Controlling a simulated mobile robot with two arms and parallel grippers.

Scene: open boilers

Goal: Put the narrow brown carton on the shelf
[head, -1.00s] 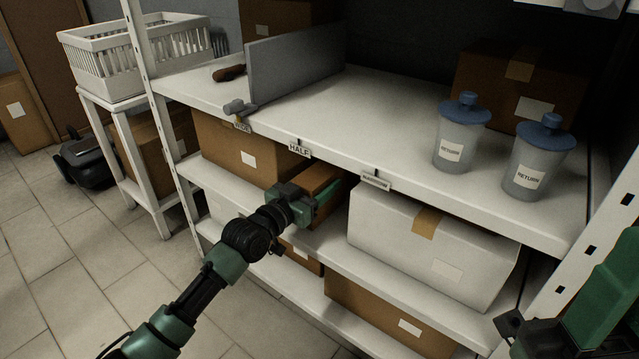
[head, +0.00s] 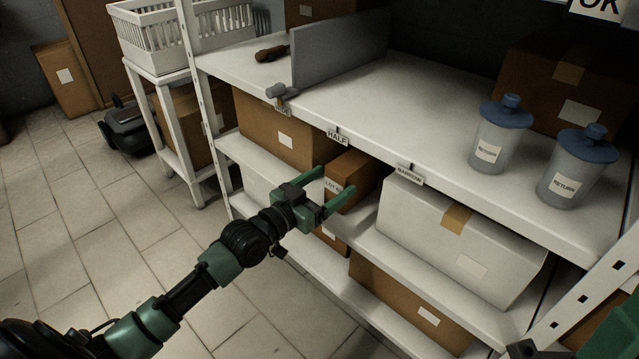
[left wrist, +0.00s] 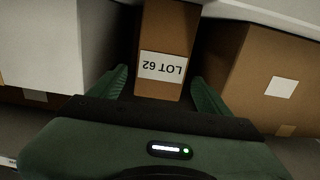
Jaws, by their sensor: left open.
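The narrow brown carton (head: 343,196) sits on the middle shelf (head: 372,232), under the top board, between a wide brown carton and a white carton. Its front label reads LOT 62 and shows upside down in the left wrist view (left wrist: 163,66). My left gripper (head: 338,181) is open in front of this carton. In the left wrist view its two fingers (left wrist: 159,82) lie on either side of the carton's front end, with gaps visible. The carton's rear is hidden under the top board.
The wide brown carton (head: 270,125) is on the left and the white carton (head: 455,235) on the right. More cartons fill the shelf below (head: 400,300). Labels HALF (head: 338,137) and NARROW (head: 410,174) hang on the board edge. Two blue-lidded jars (head: 500,135) stand on top.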

